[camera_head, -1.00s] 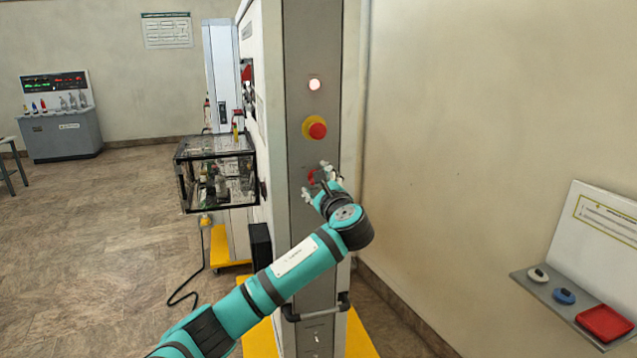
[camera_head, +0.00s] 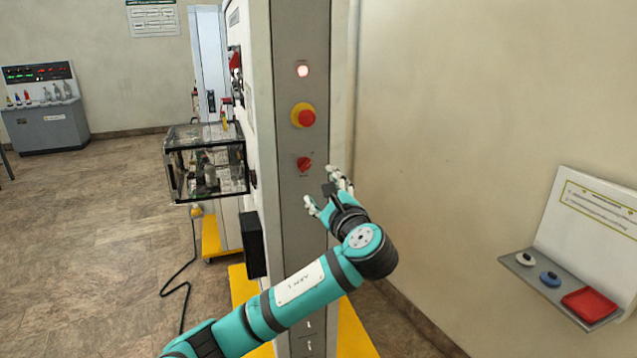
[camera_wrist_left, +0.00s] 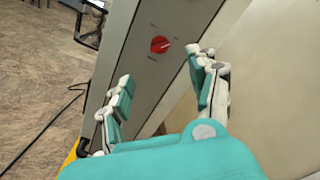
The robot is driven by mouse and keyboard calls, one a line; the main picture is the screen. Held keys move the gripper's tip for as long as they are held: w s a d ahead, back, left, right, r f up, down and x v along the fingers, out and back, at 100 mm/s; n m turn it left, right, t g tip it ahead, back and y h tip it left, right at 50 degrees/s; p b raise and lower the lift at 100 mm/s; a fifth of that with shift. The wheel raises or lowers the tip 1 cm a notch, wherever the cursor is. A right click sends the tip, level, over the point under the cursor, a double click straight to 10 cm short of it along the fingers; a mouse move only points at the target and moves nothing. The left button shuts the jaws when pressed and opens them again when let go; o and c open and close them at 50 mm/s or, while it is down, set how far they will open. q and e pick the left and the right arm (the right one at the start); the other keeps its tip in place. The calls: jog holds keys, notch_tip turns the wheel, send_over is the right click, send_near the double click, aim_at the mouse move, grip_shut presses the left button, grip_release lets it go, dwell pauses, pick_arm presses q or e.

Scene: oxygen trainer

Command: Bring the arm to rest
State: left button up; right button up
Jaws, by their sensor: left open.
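My left arm (camera_head: 300,287) comes in from the lower left and reaches up in front of the grey panel column. My left gripper (camera_head: 322,192) is open and empty, below and right of the red rotary knob (camera_head: 304,164), and apart from it. In the left wrist view the knob (camera_wrist_left: 160,44) shows beyond and between the spread fingers (camera_wrist_left: 162,88), with nothing between them. Above the knob on the column (camera_head: 300,225) are a red push button on a yellow collar (camera_head: 304,116) and a lit lamp (camera_head: 302,71). My right gripper is in neither view.
A clear-walled box with a black frame (camera_head: 206,165) juts out left of the column. A wall shelf (camera_head: 520,262) at the right holds a white item, a blue item and a red tray (camera_head: 589,304). A dark cable (camera_head: 178,284) lies on the floor. The wall area between column and shelf is clear.

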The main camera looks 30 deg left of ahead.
pick_arm(q)
jog(key=shift+s+d, duration=0.15)
dwell(0.4)
